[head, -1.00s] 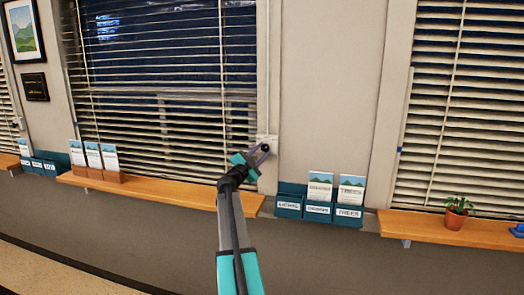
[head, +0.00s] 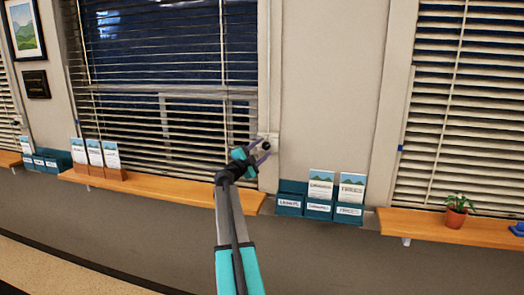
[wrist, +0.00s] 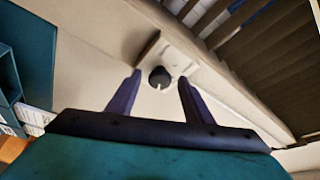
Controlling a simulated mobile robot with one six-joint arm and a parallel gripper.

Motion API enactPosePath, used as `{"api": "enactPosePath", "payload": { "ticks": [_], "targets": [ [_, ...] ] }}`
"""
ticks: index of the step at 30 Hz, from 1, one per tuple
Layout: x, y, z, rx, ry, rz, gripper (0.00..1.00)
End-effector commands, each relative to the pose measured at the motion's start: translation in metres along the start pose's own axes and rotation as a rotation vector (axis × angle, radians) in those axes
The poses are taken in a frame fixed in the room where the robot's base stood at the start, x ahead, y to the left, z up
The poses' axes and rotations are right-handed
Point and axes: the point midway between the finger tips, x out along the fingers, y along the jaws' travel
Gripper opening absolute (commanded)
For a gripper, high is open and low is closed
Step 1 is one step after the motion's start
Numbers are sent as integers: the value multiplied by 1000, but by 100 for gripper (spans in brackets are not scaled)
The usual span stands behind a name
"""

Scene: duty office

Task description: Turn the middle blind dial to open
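The middle blind dial (head: 266,146) is a dark round knob on a pale plate at the lower right corner of the middle window. In the wrist view the dial (wrist: 159,76) shows a white mark toward its lower edge. My gripper (head: 261,152) is just in front of the dial. Its two purple fingers (wrist: 157,92) are open, with the dial between and beyond their tips. I see a gap on both sides. The middle blind (head: 150,115) has thin-looking, spaced slats, with dark window and frame showing through.
A wooden sill (head: 180,194) with brochure stands lies below the middle window. A teal leaflet rack (head: 318,210) hangs right of the dial. A potted plant (head: 456,212) stands on the right sill. Other blinds flank both sides.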

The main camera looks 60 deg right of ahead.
Motion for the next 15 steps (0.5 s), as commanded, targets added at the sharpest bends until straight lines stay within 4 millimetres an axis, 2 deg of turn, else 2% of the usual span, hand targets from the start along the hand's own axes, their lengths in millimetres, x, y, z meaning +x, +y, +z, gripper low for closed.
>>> {"api": "enactPosePath", "payload": {
  "ticks": [10,15],
  "targets": [
    [-1,0,0,-2,-1,-1,48],
    [-9,1,0,-1,-1,-1,48]
  ]
}}
